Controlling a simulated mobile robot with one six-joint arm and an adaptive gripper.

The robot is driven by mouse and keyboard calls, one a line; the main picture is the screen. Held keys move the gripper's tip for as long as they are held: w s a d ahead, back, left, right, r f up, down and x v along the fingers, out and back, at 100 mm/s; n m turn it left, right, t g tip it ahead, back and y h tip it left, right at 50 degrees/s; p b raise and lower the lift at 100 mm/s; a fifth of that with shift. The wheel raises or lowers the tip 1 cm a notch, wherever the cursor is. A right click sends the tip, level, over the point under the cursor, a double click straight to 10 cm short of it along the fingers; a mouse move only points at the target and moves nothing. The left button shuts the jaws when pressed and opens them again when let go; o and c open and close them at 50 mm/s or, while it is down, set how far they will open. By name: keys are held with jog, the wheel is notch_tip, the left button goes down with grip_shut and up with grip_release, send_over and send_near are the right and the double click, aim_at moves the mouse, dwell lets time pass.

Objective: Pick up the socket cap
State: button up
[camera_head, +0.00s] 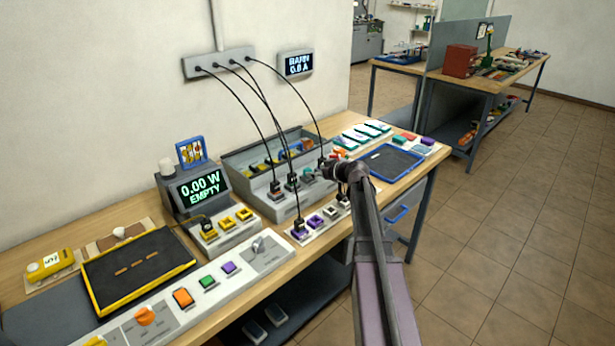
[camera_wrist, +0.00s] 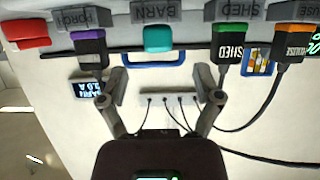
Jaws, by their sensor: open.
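The teal block (camera_wrist: 158,38), which I take for the socket cap, sits by the grey BARN label (camera_wrist: 157,12) in the wrist view. It also shows small on the grey stepped box in the head view (camera_head: 308,175). My gripper (camera_wrist: 160,80) is open and empty. Its two fingers are spread wider than the teal block, which lies beyond the tips, roughly centred between them. In the head view my gripper (camera_head: 328,165) is over the right end of the stepped box and its fingertips are hard to make out.
In the wrist view, a purple plug (camera_wrist: 88,45) is left of the teal block; a green SHED plug (camera_wrist: 229,45) and an orange HOUSE plug (camera_wrist: 292,42) are right. A red block (camera_wrist: 26,33) is far left. Black cables (camera_head: 268,125) hang from the wall strip (camera_head: 220,62) near my gripper.

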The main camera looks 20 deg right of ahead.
aim_at(307, 169)
dwell(0.3)
jog(key=shift+b+x, duration=0.9)
jog(key=shift+x, duration=1.1)
jog(key=shift+w+a+f, duration=0.15)
jog(key=shift+w+f, duration=0.2)
jog(key=shift+w, duration=0.25)
jog(key=c, duration=1)
